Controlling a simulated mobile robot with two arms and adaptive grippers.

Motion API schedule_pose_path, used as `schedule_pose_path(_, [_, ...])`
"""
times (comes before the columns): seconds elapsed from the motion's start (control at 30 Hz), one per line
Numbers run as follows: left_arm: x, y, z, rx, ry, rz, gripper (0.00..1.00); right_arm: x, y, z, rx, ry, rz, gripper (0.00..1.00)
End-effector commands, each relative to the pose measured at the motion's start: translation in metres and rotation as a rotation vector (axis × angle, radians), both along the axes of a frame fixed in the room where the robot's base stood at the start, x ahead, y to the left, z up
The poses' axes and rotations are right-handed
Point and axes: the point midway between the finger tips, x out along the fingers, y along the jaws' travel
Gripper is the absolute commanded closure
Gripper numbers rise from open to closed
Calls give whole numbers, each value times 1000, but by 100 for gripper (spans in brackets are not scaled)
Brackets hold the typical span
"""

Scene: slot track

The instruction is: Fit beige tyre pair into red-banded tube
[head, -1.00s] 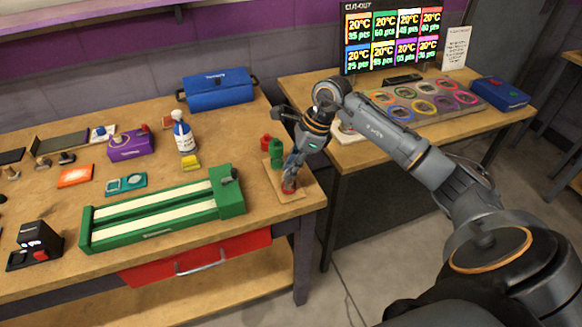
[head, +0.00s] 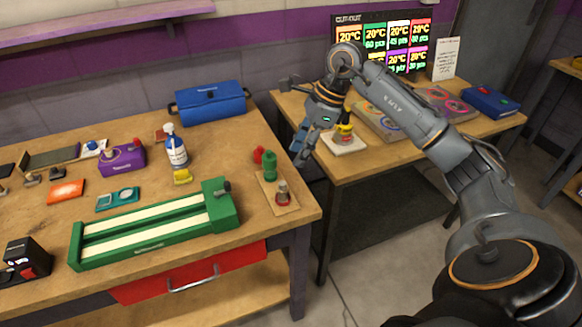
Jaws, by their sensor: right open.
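A small tube with a red band at its foot (head: 283,199) stands upright on a small wooden board (head: 270,190) at the right end of the workbench. Something grey-beige shows in its upper part; it is too small to tell whether this is the beige tyre pair. I cannot make out the tyre pair anywhere else. My right gripper (head: 302,153) is above and to the right of the tube, apart from it, by the bench's right edge. It is open, with nothing visible in it. My left gripper is not in view.
A green tube (head: 270,167) and a red piece (head: 259,154) stand behind the red-banded tube. A green slot track (head: 150,233) lies to its left. A yellow, red and black stack (head: 345,130) stands on the second table, right of my gripper.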

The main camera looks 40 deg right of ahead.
Motion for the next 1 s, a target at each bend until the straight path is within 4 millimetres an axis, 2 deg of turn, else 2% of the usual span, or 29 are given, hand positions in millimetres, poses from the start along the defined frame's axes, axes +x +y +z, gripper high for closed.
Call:
schedule_pose_path(0.1, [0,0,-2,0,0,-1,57,-2,-5,14,0,0,-1,60])
schedule_pose_path(0.23, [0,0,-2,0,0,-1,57,-4,-8,21,-1,1,-1,60])
schedule_pose_path(0.8, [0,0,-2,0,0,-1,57,-4,-7,22,2,1,1,60])
schedule_pose_path(0.87, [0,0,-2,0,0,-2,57,-3,-2,20,19,-6,4,60])
schedule_pose_path(0.93, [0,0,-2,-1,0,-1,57,1,15,16,70,-23,15,60])
schedule_pose_path(1.0, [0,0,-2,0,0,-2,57,6,46,11,170,-52,26,60])
